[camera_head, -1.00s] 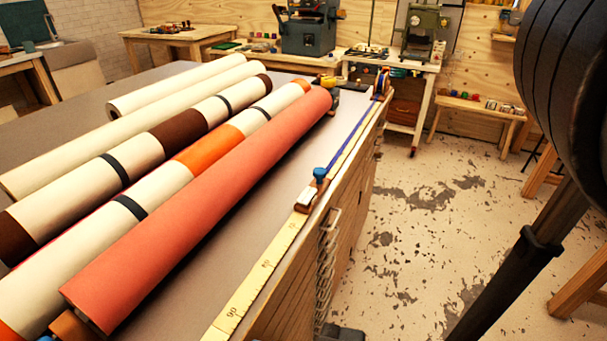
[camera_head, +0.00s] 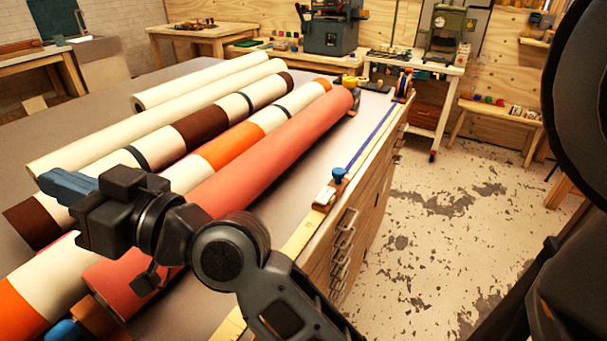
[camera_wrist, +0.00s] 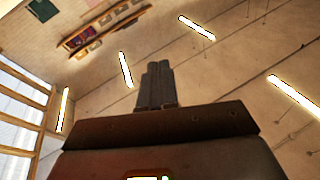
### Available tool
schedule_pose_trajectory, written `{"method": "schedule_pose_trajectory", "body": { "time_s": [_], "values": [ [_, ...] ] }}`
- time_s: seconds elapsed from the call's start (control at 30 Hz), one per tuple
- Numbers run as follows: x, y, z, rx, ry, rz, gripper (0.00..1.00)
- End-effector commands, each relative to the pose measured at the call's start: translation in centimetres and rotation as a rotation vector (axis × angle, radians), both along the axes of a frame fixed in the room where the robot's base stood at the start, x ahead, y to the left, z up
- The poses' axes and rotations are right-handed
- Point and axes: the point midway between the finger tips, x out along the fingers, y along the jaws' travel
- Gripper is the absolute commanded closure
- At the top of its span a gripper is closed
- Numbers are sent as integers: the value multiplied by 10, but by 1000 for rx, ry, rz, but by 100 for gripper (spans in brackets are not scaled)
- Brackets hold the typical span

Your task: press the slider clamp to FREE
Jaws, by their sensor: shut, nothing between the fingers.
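The slider clamp, with a blue knob (camera_head: 338,174) on a brown and white body (camera_head: 328,194), sits on the yellow ruler along the right edge of the bench. No FREE marking is legible on it. My gripper (camera_head: 55,182) is over the rolls at the left of the head view, well apart from the clamp. In the wrist view my gripper (camera_wrist: 157,70) has its grey fingers together with nothing between them. That view faces the ceiling lights and walls, and the clamp is not in it.
Long rolls, including a salmon-red one (camera_head: 265,160), lie side by side on the grey bench. My arm crosses their near ends. A blue strip (camera_head: 373,138) runs along the ruler beyond the clamp. Handles (camera_head: 343,245) line the bench front. The floor right of it is clear.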

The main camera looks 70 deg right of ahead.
Motion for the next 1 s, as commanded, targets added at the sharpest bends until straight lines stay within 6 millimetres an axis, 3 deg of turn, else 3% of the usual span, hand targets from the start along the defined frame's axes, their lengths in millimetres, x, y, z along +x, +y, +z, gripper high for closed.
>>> {"method": "schedule_pose_trajectory", "body": {
  "time_s": [0.2,0.5,0.77,1.0],
  "values": [
    [26,-15,48,-159,-61,77,100],
    [42,-31,88,-439,-71,188,100],
    [42,-50,95,-715,-2,288,100],
    [31,-80,79,-970,134,386,100]
  ]
}}
